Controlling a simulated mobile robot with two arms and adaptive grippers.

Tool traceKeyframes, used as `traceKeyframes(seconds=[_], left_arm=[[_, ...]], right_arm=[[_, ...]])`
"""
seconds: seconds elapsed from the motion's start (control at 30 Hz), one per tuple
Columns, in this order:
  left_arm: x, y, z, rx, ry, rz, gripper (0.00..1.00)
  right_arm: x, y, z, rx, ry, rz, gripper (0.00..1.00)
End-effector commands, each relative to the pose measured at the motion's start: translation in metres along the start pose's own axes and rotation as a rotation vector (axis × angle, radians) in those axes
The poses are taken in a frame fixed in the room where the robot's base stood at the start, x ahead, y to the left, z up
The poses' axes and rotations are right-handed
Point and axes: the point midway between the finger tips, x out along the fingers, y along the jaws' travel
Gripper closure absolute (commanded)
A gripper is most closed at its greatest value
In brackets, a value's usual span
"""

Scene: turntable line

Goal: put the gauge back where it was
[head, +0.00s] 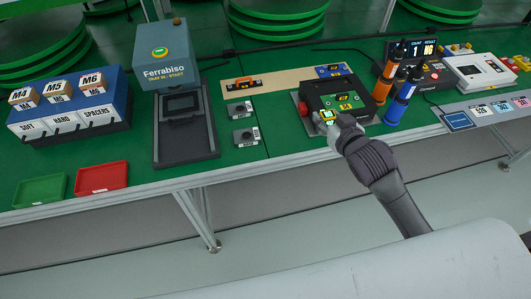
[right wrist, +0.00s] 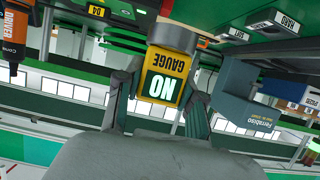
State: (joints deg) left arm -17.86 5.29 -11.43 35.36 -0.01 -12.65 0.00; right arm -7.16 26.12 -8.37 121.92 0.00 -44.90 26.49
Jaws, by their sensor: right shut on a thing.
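The gauge (head: 328,116) is a small yellow block, held at the front of a black fixture (head: 357,92) with a red knob. In the right wrist view the gauge (right wrist: 164,88) shows a "NO" label and the word "GAUGE", with a grey cylindrical part beyond it. My right gripper (head: 334,120) is shut on the gauge, with one finger on each side of it. I cannot tell whether the gauge touches the fixture. My left gripper is out of view.
A tan board (head: 285,79) behind carries an orange-handled item (head: 242,83) and a blue plate (head: 330,70). Two grey blocks lie left of the fixture. Orange and blue drivers (head: 400,100) stand close on its right. Green bench shows between the blocks and fixture.

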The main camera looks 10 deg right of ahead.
Motion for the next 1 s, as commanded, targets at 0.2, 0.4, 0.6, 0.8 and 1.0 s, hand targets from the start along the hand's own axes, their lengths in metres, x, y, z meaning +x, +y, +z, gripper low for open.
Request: traceKeyframes(seconds=[0.2, 0.4, 0.6, 0.8, 1.0], left_arm=[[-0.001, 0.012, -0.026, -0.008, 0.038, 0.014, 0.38], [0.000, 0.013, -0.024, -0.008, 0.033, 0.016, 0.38], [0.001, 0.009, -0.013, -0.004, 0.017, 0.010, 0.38], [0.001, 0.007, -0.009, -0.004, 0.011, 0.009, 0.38], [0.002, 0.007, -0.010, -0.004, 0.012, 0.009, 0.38]], right_arm=[[0.034, -0.032, 0.010, 0.006, 0.001, -0.004, 1.00], [0.070, -0.067, 0.025, 0.005, 0.000, -0.004, 1.00], [0.091, -0.086, 0.033, 0.002, 0.002, -0.002, 1.00], [0.100, -0.088, 0.051, -0.001, -0.002, -0.002, 1.00], [0.108, -0.089, 0.071, 0.000, 0.001, -0.003, 1.00]])
